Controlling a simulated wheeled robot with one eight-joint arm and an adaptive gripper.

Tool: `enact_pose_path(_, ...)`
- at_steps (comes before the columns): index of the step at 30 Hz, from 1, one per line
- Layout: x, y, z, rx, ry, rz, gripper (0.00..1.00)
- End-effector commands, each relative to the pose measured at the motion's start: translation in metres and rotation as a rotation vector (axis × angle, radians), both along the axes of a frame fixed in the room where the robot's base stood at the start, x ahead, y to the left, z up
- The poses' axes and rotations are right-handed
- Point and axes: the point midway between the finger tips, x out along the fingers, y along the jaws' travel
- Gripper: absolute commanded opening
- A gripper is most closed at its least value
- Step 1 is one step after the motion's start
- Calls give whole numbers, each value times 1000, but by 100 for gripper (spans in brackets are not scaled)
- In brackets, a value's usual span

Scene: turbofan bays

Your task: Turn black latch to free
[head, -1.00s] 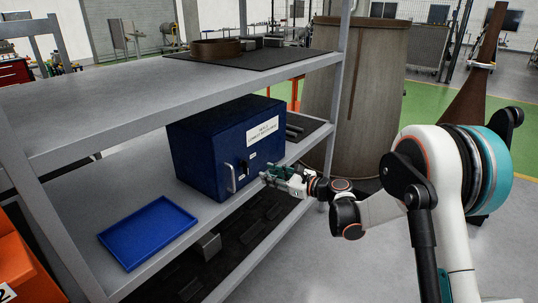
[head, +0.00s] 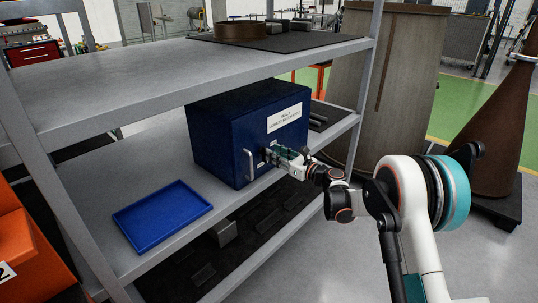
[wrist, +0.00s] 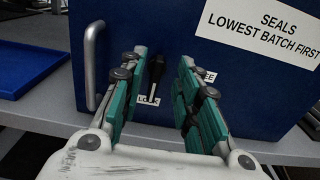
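A dark blue box (head: 218,135) stands on the middle shelf, with a white label on its front reading "SEALS LOWEST BATCH FIRST". The black latch (wrist: 155,70) is on the box front and points down towards the LOCK label (wrist: 148,100). The FREE label (wrist: 207,75) is up and to the right, partly hidden by a finger. My gripper (wrist: 163,57) is open, with its green fingers on either side of the latch. I see no clear contact with it. In the head view my gripper (head: 276,154) is at the box front and hides the latch.
A silver handle (wrist: 91,65) stands left of the latch on the box front. A blue tray (head: 162,215) lies on the shelf to the left. The upper shelf (head: 150,85) runs above the box. A shelf post (head: 367,75) rises at the right.

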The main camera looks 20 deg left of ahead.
Motion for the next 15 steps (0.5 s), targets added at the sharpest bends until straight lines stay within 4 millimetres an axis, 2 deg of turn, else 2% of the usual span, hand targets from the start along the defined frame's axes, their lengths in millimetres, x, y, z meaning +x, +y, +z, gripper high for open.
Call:
enact_pose_path(1,3,9,-2,0,0,2,30)
enact_pose_path(6,11,27,-1,0,0,0,30)
enact_pose_path(15,14,36,0,0,-1,0,30)
